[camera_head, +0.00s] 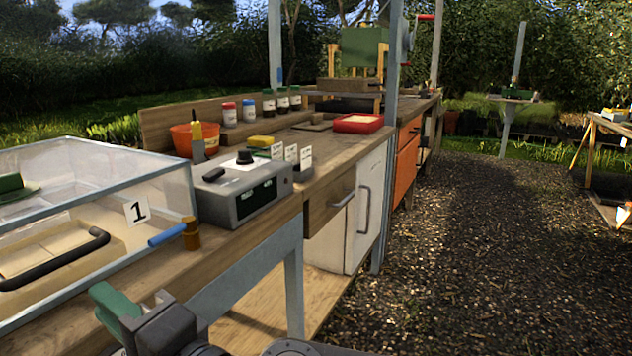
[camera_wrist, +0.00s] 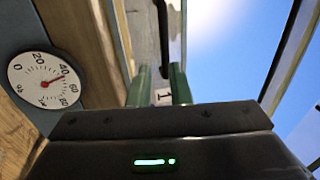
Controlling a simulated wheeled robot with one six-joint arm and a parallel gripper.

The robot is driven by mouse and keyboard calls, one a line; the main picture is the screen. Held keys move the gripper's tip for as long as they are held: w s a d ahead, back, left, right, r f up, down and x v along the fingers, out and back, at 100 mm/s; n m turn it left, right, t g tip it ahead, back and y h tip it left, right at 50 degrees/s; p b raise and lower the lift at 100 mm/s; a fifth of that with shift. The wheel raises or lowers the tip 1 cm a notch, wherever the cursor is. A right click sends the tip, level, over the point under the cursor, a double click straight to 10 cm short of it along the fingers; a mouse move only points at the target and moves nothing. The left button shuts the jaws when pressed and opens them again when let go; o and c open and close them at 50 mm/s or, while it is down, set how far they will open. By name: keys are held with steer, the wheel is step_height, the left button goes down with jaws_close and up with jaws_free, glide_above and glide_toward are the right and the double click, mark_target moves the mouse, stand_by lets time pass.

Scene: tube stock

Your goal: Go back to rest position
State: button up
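My gripper (camera_wrist: 162,82) shows in the wrist view with two green fingers apart and a gap between them. A white card marked 1 (camera_wrist: 163,97) shows through the gap, and nothing is seen gripped. In the camera_head view one green finger and the dark gripper body show at the lower left, in front of the bench edge and below the clear case (camera_head: 95,180). The same 1 card (camera_head: 137,210) is on the case's front. The rest of my arm is mostly out of frame.
A grey device (camera_head: 243,192) stands on the wooden bench right of the case. A blue-handled tool (camera_head: 167,235) lies by the case corner. An orange pot (camera_head: 190,138) and a red tray (camera_head: 357,123) stand farther back. A round dial (camera_wrist: 45,80) shows in the wrist view.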

mark_target(65, 264)
steer(key=b+x, duration=0.2)
steer(key=x, duration=0.3)
steer(key=shift+w+a+f, duration=0.1)
steer(key=shift+w+a, duration=0.05)
steer(key=shift+w+a+r+b, duration=0.25)
steer(key=shift+w+a+b, duration=0.05)
steer(key=shift+a, duration=0.3)
